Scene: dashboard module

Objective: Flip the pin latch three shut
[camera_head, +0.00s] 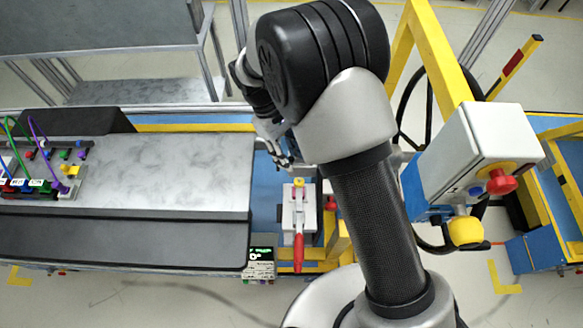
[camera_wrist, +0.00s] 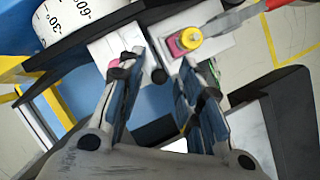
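A latch with a long red handle (camera_head: 298,252) stands on a light grey block (camera_head: 290,208), with a yellow tip (camera_head: 299,183) at its far end. The handle points toward the near side. In the wrist view the yellow tip (camera_wrist: 189,38) sits on a pink-red piece, and part of the red handle (camera_wrist: 275,4) shows at the top right. I cannot read any number on the latch. My gripper (camera_head: 284,163) is just beyond and left of the yellow tip. In the wrist view my gripper (camera_wrist: 160,72) has its fingers apart with nothing between them.
A white dial with degree marks (camera_wrist: 78,20) is at the wrist view's top left. A small display (camera_head: 261,262) is left of the handle. A grey panel (camera_head: 170,175) and a cable board (camera_head: 45,165) lie left. A control box (camera_head: 480,145) with red and yellow knobs stands right.

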